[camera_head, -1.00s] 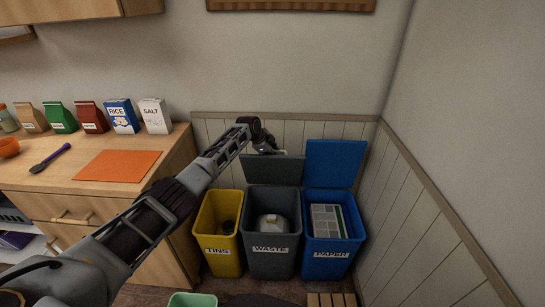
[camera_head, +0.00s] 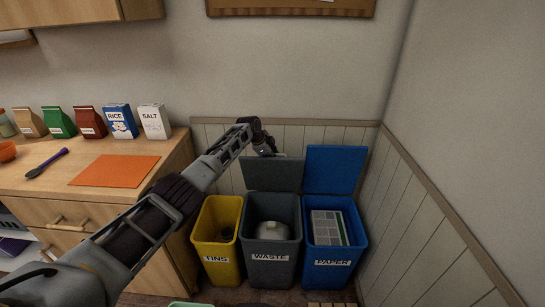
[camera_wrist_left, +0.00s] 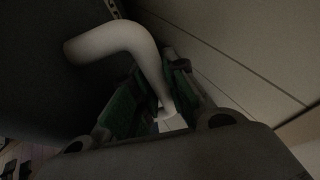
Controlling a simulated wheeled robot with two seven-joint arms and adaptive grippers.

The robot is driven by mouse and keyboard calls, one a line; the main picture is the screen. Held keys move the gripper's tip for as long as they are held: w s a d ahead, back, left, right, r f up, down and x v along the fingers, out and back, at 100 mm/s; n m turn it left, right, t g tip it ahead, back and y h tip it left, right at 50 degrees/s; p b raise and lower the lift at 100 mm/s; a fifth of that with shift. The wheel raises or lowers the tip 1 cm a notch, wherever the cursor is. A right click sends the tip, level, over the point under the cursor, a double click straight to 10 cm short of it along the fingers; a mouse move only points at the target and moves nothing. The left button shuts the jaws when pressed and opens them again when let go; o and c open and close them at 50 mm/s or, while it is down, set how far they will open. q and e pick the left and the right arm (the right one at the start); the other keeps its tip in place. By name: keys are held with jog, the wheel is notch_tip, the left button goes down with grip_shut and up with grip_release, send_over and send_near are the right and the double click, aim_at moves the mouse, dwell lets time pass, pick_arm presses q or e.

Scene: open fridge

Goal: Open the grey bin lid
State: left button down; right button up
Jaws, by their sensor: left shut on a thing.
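The grey bin (camera_head: 273,238), labelled WASTE, stands between a yellow and a blue bin. Its grey lid (camera_head: 273,174) is swung up and back, standing near upright behind the open mouth. A whitish rounded thing (camera_head: 272,230) lies inside the bin. My left gripper (camera_head: 264,148) is at the lid's top edge. In the left wrist view its fingers (camera_wrist_left: 158,98) are shut on a pale curved handle (camera_wrist_left: 115,42), beside the dark lid (camera_wrist_left: 45,90). My right gripper is not in view.
The yellow bin (camera_head: 218,257), labelled TINS, is open on the left. The blue bin (camera_head: 333,258), labelled PAPER, is on the right with its lid (camera_head: 335,169) raised. A wooden counter (camera_head: 90,194) stands left, under my left arm. Walls stand close behind and right.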

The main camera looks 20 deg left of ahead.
pick_arm(q)
jog(key=c, duration=1.5)
grip_release()
jog(key=shift+r, duration=0.15)
jog(key=shift+v, duration=5.85)
